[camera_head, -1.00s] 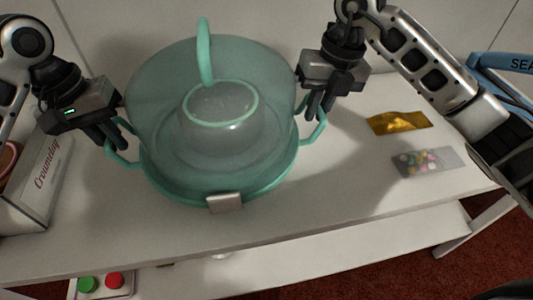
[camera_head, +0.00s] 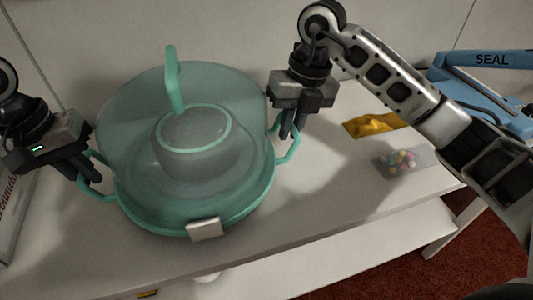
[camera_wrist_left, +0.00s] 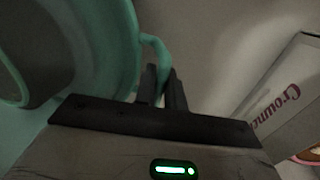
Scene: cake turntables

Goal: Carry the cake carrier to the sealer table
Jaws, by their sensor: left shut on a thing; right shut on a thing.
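The cake carrier (camera_head: 200,185) is a translucent teal tub with a top handle, two side handles and a grey front latch. A grey translucent round shape with a teal rim shows through it. My left gripper (camera_head: 92,178) is shut on its left side handle, which also shows in the left wrist view (camera_wrist_left: 160,55). My right gripper (camera_head: 287,133) is shut on its right side handle. The carrier is over the white table; I cannot tell whether it touches it. The blue sealer marked SEAL (camera_head: 490,75) stands at the far right; its right part is cut off.
A gold packet (camera_head: 375,125) and a clear bag of coloured sweets (camera_head: 403,162) lie on the white table (camera_head: 330,190), right of the carrier. A white box with red lettering (camera_wrist_left: 290,90) is at the left. Red carpet (camera_head: 480,240) shows at lower right.

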